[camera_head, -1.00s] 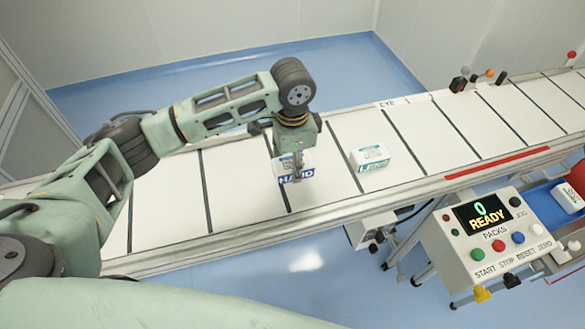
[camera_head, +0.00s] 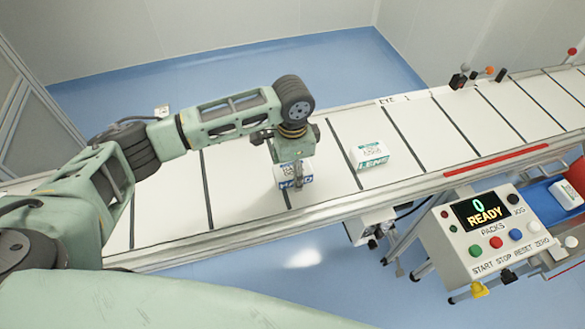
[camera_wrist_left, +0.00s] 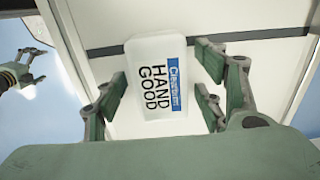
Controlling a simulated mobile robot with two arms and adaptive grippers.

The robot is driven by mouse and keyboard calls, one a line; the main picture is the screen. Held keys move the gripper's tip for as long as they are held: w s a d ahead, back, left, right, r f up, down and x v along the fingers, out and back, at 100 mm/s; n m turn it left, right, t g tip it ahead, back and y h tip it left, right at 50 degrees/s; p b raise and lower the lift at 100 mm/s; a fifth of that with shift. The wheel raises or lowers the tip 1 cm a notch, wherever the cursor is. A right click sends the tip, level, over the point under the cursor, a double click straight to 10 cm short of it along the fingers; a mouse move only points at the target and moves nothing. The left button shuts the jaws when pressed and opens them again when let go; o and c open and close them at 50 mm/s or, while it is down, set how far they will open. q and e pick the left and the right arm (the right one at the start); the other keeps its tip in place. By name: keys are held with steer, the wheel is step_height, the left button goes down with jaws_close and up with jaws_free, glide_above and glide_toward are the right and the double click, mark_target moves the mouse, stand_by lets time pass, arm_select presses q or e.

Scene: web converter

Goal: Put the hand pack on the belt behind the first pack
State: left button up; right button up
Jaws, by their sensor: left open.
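The hand pack (camera_head: 293,174), white with a blue band, lies on the belt (camera_head: 235,185) just left of a dark crossbar. It also shows in the left wrist view (camera_wrist_left: 155,75), with its "HAND GOOD" print facing the camera. My left gripper (camera_head: 294,180) is over it, with the open fingers on either side of the pack; the left wrist view shows gaps between pack and fingers. The first pack (camera_head: 370,154), white with green print, sits on the belt to the right, one crossbar further on. In the left wrist view, another gripper, my right one (camera_wrist_left: 28,68), shows at the left edge.
A control box (camera_head: 490,232) reading "0 READY" with several buttons stands in front of the belt at right. A red strip (camera_head: 495,160) runs along the belt's front rail. Another white pack (camera_head: 567,193) lies in a blue tray at far right.

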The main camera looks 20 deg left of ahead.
arm_select(q)
step_height(320, 180, up, 12)
steer(key=b, duration=0.2)
steer(key=shift+r, duration=0.15)
stand_by(0.7)
